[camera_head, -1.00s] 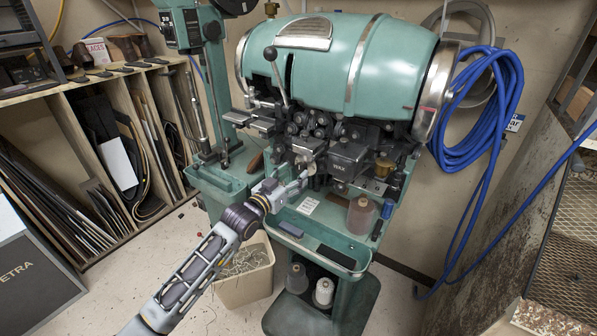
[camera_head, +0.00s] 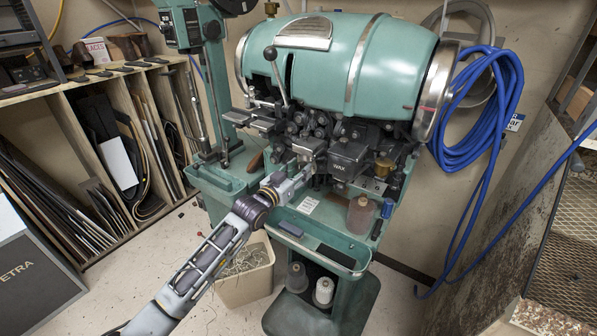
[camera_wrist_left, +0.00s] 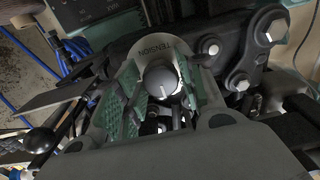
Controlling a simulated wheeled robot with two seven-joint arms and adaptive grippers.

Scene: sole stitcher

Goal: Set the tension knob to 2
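The scale numbers cannot be read. My left gripper (camera_wrist_left: 162,88) has its two green-padded fingers on either side of the knob, close to its rim. I cannot tell whether the pads touch it. In the head view my left gripper (camera_head: 307,172) is at the front of the green stitcher (camera_head: 330,60), and the knob cannot be made out there. My right gripper is out of view.
A dark box marked WAX (camera_head: 346,160) stands just right of my left gripper. A lever with a black ball (camera_wrist_left: 40,140) shows at the left of the wrist view. Below are a green tray (camera_head: 335,250) and a bin (camera_head: 245,280). Blue hose (camera_head: 480,110) hangs at right.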

